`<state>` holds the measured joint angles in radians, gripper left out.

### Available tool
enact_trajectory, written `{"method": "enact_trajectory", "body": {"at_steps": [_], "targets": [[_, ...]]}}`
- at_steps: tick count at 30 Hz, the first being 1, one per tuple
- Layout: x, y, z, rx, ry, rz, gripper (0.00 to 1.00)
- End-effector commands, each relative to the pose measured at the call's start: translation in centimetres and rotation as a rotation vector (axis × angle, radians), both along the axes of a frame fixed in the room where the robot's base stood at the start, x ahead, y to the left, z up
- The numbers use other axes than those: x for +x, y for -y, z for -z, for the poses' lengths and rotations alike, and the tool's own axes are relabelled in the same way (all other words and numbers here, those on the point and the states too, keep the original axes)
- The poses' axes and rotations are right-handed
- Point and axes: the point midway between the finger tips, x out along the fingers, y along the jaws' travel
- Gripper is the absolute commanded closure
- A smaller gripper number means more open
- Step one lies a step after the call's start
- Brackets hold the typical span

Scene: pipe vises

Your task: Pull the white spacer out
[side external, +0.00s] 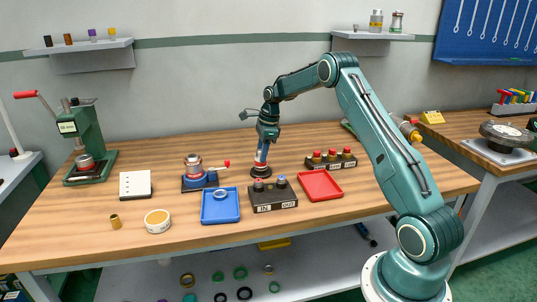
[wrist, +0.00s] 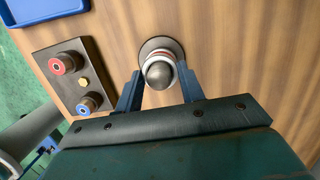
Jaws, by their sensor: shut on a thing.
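A dark post with a rounded grey tip (wrist: 159,74) stands on a round black base (side external: 260,172) in the middle of the bench. White and red rings sit around the post. The white spacer (wrist: 150,57) shows as a pale band below the tip in the wrist view, partly hidden by the tip. My gripper (side external: 262,160) points straight down over the post. In the wrist view its blue fingers (wrist: 160,76) close in from both sides of the post, shut on the white spacer. The exact contact is hard to see.
A dark block with red and blue knobs (side external: 273,196) stands in front of the post. A blue tray (side external: 221,216) and red tray (side external: 320,196) flank it. A block with red-topped pieces (side external: 331,165) is right, a blue vise (side external: 200,181) left. Wood behind the post is clear.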

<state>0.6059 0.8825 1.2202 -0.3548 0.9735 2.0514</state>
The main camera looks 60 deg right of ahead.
Motion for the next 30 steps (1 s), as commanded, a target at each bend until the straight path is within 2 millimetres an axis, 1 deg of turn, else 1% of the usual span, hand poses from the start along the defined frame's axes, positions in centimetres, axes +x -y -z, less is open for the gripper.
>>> {"method": "enact_trajectory", "body": {"at_steps": [16,30], "targets": [[0.0,0.0,-0.8,-0.001,0.001,-0.001,0.89],[0.0,0.0,-1.1,0.000,0.001,0.000,0.89]]}}
